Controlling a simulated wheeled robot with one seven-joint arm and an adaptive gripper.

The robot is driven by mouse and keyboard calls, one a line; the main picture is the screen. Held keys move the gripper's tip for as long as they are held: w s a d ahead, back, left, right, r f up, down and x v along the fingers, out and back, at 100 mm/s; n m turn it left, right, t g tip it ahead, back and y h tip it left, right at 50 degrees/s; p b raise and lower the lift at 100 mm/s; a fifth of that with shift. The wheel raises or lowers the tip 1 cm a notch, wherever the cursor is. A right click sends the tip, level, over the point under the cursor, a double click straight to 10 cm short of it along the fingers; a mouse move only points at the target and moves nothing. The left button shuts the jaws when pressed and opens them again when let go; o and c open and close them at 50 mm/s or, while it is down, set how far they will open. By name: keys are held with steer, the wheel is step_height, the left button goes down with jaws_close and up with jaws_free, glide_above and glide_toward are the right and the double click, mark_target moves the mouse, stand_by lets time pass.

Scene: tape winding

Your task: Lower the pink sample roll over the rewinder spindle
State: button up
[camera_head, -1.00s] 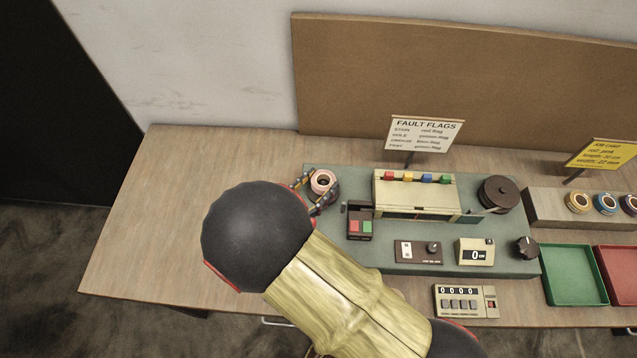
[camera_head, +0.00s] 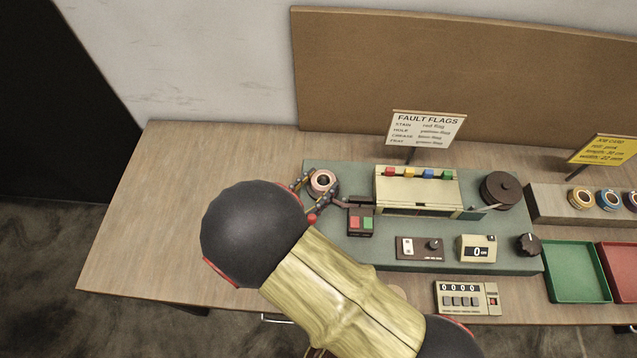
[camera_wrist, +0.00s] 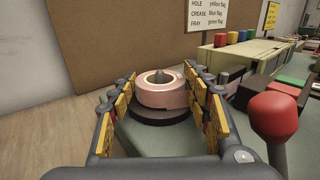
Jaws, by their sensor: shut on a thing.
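The pink sample roll (camera_wrist: 165,93) sits between my gripper's yellow-padded fingers in the wrist view. My gripper (camera_wrist: 163,80) is shut on its sides. The dark tip of the rewinder spindle (camera_wrist: 163,76) shows in the roll's central hole, so the roll is around the spindle. A dark round flange (camera_wrist: 165,114) lies just under the roll; I cannot tell whether they touch. The roll looks about level. In the head view the pink roll (camera_head: 322,182) is at the left end of the grey-green machine base (camera_head: 345,180), with my fingers (camera_head: 318,190) around it.
A red-knobbed lever (camera_wrist: 275,117) stands close to my right finger. The red and green button box (camera_head: 361,222) and cream flag unit (camera_head: 415,190) lie to the right. The wooden table (camera_head: 190,200) left of the base is clear.

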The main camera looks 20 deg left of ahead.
steer(key=o, duration=1.1)
steer(key=shift+o, duration=0.4)
steer(key=shift+o, duration=1.3)
steer(key=shift+r, duration=0.1)
steer(key=shift+r+p, duration=2.95)
steer(key=shift+r, duration=0.5)
